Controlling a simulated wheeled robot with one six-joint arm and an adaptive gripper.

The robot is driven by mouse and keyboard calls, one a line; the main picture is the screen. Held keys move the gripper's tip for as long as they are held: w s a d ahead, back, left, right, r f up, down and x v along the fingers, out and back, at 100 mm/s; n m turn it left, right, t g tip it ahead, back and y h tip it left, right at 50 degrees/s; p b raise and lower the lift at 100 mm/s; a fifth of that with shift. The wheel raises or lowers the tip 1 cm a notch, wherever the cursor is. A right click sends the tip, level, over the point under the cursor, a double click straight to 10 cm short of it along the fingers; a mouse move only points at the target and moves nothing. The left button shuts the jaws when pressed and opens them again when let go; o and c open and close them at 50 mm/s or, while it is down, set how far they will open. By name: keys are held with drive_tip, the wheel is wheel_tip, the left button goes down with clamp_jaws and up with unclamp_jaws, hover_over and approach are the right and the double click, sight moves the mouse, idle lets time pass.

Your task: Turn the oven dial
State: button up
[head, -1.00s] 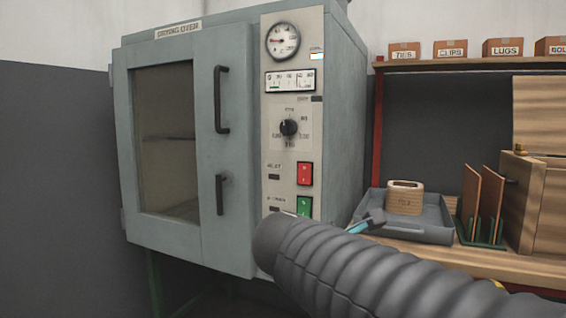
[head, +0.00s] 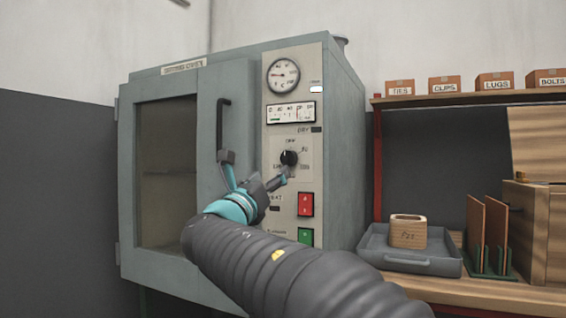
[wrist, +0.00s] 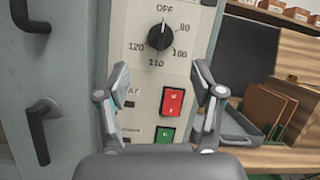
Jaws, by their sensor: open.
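The drying oven (head: 345,180) is a grey-green cabinet with a windowed door on its left and a pale control panel. The oven dial (head: 289,157) is a black round knob on that panel; in the wrist view the dial (wrist: 160,36) has OFF above it and temperature numbers around it. Its white mark points up, near OFF. My gripper (head: 258,177) is in front of the panel in the head view. In the wrist view my gripper (wrist: 160,84) has its fingers wide apart with nothing between them, and the dial appears above and beyond the fingertips.
Red (head: 305,204) and green (head: 305,237) buttons sit below the dial. Door handles (head: 223,125) stick out at its left. A grey tray (head: 415,262) holding a wooden block (head: 408,231) stands on the bench at right. Labelled boxes line the shelf (head: 480,98).

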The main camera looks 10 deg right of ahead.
sight(285, 162)
drive_tip(key=x, duration=0.9)
drive_tip(key=shift+w+d+p, duration=0.2)
drive_tip(key=shift+p, duration=0.2)
drive_tip(key=c, duration=1.1)
drive_tip(key=shift+c, duration=0.2)
